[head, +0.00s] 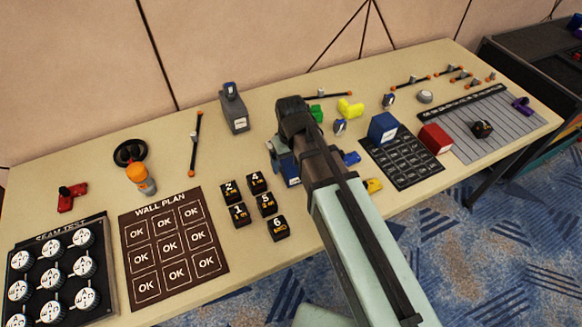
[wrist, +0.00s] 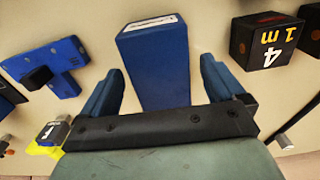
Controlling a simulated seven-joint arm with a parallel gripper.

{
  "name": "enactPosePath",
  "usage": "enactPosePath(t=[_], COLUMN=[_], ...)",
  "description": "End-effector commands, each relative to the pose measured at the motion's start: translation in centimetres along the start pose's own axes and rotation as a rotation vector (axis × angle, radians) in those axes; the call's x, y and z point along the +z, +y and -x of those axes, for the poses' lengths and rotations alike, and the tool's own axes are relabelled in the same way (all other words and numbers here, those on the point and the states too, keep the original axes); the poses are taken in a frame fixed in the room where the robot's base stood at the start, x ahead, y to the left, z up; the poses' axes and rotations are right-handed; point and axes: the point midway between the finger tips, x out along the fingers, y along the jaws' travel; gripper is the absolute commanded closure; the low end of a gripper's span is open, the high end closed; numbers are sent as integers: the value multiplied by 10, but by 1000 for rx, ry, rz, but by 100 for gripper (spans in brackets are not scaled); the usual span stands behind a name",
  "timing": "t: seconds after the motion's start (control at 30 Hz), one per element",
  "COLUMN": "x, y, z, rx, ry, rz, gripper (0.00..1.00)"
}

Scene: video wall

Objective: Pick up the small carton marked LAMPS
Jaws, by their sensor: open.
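A small blue carton (wrist: 155,72) with a white label stands between the two blue fingers of my gripper (wrist: 160,85) in the wrist view. The fingers are open, one on each side, with gaps visible between them and the carton. In the head view the carton (head: 291,172) shows partly below my gripper (head: 284,150), which covers much of it. The lettering on its label is too small to read, so I cannot confirm the word LAMPS.
Black numbered cubes (head: 256,181) stand just left of the carton. A blue tool-shaped piece (head: 351,157) lies to its right. A larger blue box (head: 383,127) and a red box (head: 436,138) stand farther right. The wall plan board (head: 218,281) lies front left.

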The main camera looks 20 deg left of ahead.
Motion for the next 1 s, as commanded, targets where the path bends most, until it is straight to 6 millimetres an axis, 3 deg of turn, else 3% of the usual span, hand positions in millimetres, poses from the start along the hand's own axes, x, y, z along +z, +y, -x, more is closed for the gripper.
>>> enactPosePath(t=[0.17, 0.43, 1.0], x=[0, 0, 0], y=[0, 0, 0], z=[-17, -19, -19], rx=[0, 0, 0], ry=[-1, 1, 1], rz=[0, 0, 0], gripper=[4, 4, 59])
